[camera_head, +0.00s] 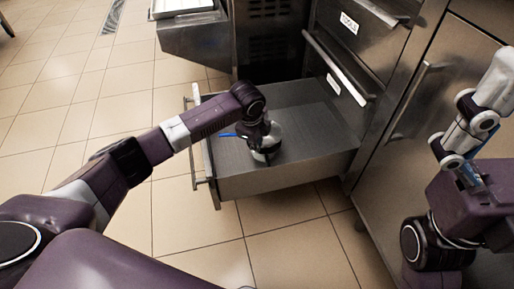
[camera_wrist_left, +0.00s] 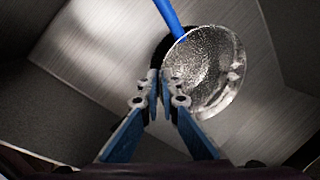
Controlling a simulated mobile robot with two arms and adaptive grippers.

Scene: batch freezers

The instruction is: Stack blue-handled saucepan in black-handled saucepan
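The blue-handled saucepan (camera_head: 267,152) is in the open drawer, partly hidden by my left gripper (camera_head: 262,138). Its blue handle (camera_head: 228,135) points left. In the left wrist view the shiny round pan (camera_wrist_left: 212,68) shows with its blue handle (camera_wrist_left: 168,18) at the top. My left gripper (camera_wrist_left: 160,88) has its fingertips close together at the pan's near rim and looks shut on it. A dark shape lies beside and under the pan; I cannot tell if it is shadow or another pan. No black handle is clearly visible. My right gripper's fingers cannot be made out.
The pulled-out metal drawer (camera_head: 232,188) has a wide bare floor right of the pan. Its front with a bar handle faces left. Closed drawers and a door (camera_head: 440,100) stand at the right. The tiled floor (camera_head: 120,110) is clear at the left.

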